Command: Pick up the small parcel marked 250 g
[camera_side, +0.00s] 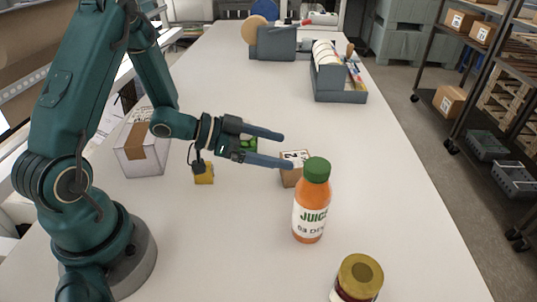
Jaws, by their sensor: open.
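A small brown parcel (288,178) stands on the white table near the middle of the side view. It has a white label on top with dark print; I see what may be a 2, but cannot read the rest. The juice bottle hides its right part. My gripper (286,150) is open, its two dark fingers spread and pointing right. Its fingertips are close to the parcel, the nearer one overlapping the label's left edge in the picture. I cannot tell whether they touch, and nothing shows between the fingers.
An orange juice bottle (310,212) with a green cap stands just in front of the parcel. A jar (357,280) is at the front. A yellow block (204,174), a green object (249,144) and a taped white box (132,160) lie left. A grey organizer (340,96) stands behind.

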